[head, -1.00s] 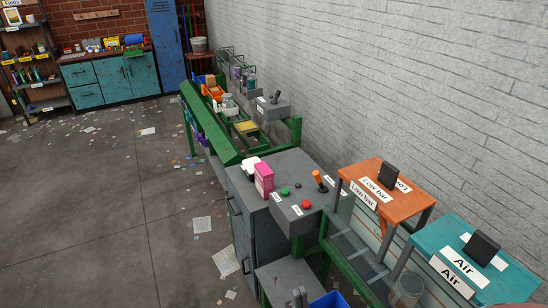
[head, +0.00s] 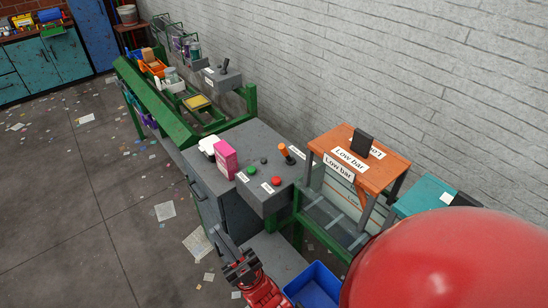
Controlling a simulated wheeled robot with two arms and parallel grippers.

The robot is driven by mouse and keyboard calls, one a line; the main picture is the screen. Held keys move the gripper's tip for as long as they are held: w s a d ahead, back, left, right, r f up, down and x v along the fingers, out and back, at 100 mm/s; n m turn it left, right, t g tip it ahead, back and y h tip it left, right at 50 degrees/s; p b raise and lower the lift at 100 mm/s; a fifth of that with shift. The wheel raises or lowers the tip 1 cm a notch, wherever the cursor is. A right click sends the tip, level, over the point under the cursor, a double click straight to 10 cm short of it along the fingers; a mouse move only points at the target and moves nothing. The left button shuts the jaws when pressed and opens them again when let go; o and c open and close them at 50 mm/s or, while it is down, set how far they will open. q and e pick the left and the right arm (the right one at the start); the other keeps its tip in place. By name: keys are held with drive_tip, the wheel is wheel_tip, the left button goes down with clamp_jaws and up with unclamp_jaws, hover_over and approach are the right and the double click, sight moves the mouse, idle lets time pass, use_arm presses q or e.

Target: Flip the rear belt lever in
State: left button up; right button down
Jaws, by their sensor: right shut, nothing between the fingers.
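A black lever (head: 225,65) stands on a grey box (head: 222,80) at the far end of the green belt frame (head: 185,128), by the wall. Its label is too small to read. A second lever with an orange handle (head: 285,152) stands on the nearer grey control panel (head: 268,175). I cannot tell from the labels which lever is the rear one. My right gripper (head: 222,239) is shut and empty, low at the front beside the grey cabinet, well short of both levers. My left gripper is out of view.
The panel has a green button (head: 242,176) and a red button (head: 276,181); a pink box (head: 226,159) stands beside it. An orange "Low bar" table (head: 385,177) and a blue bin (head: 316,283) are near. My large red arm link hides the lower right.

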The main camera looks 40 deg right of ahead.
drive_tip(key=w+a+f+n+g+h, duration=0.2)
drive_tip(key=w+f+n+g+h, duration=0.15)
drive_tip(key=w+f, duration=0.4)
drive_tip(key=w+a+f+n+g+h+b, duration=0.1)
drive_tip(key=w+a+f+n+g+h, duration=0.25)
drive_tip(key=w, duration=0.65)
drive_tip(key=w+a+f+n+g+h, duration=0.15)
drive_tip(key=w+f+n+g, duration=0.25)
drive_tip(key=w+f, duration=0.45)
drive_tip(key=w+d+r+n+g+h, duration=0.1)
drive_tip(key=w+d+g+h, duration=0.15)
drive_tip(key=d+h, duration=0.45)
drive_tip(key=w+d+r+n+g+h, duration=0.1)
drive_tip(key=w+d+g+h, duration=0.15)
drive_tip(key=d+h, duration=0.5)
drive_tip(key=s+d+r+m+g+h+b, duration=0.1)
drive_tip(key=s+d+r+g+h, duration=0.3)
drive_tip(key=s+d+r+g, duration=0.4)
drive_tip(key=s+d+m, duration=0.1)
drive_tip(key=s, duration=0.2)
drive_tip(key=shift+s+r+g, duration=0.15)
drive_tip(key=shift+r+g, duration=0.1)
drive_tip(key=shift+g, duration=0.05)
